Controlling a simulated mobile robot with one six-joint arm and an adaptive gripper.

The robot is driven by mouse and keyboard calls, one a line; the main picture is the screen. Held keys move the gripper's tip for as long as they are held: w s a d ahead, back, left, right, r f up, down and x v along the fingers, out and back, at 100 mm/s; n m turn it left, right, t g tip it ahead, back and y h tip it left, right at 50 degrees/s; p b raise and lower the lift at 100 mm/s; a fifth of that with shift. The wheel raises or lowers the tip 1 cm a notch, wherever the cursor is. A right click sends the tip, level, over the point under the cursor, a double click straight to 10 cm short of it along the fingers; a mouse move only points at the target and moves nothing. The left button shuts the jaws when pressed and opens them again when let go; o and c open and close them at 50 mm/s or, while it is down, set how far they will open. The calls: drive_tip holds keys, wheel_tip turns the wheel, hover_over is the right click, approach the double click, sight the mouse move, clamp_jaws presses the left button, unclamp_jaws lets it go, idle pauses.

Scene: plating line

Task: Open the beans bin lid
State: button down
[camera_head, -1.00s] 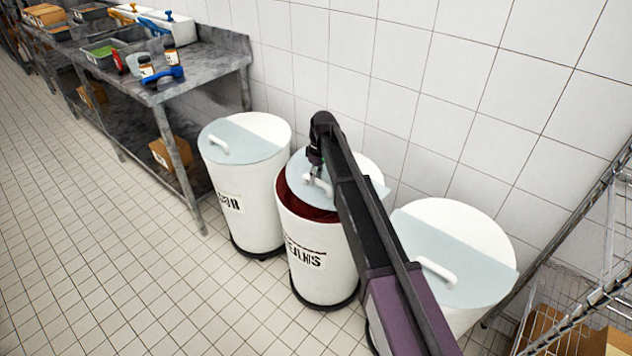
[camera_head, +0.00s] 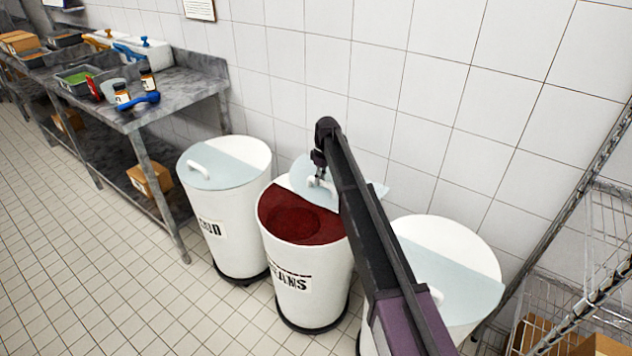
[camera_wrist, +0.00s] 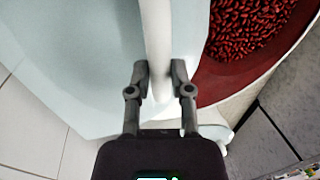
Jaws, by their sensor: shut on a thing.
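The beans bin (camera_head: 308,266) is the middle of three white bins, with a black label on its front. Its pale blue lid (camera_head: 356,193) is lifted and tilted toward the wall, and the red beans (camera_head: 300,218) show inside. The white lid handle (camera_wrist: 158,50) runs between the fingers of my gripper (camera_wrist: 160,80) in the wrist view, and the gripper is shut on it. My gripper (camera_head: 320,178) shows at the lid in the head view, partly hidden by my arm. The beans also show in the wrist view (camera_wrist: 245,28), right of the lid (camera_wrist: 75,60).
A bin with a closed pale blue lid (camera_head: 215,170) stands to the left. Another closed bin (camera_head: 455,260) stands to the right, partly behind my arm. A steel table (camera_head: 160,95) with containers is at the left, and a wire rack (camera_head: 600,270) is at the right. The tiled wall is close behind.

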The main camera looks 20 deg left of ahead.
drive_tip(key=shift+s+d, duration=0.1)
drive_tip(key=shift+d, duration=0.05)
drive_tip(key=c, duration=0.5)
unclamp_jaws()
drive_tip(key=shift+c, duration=0.2)
drive_tip(key=shift+r, duration=0.1)
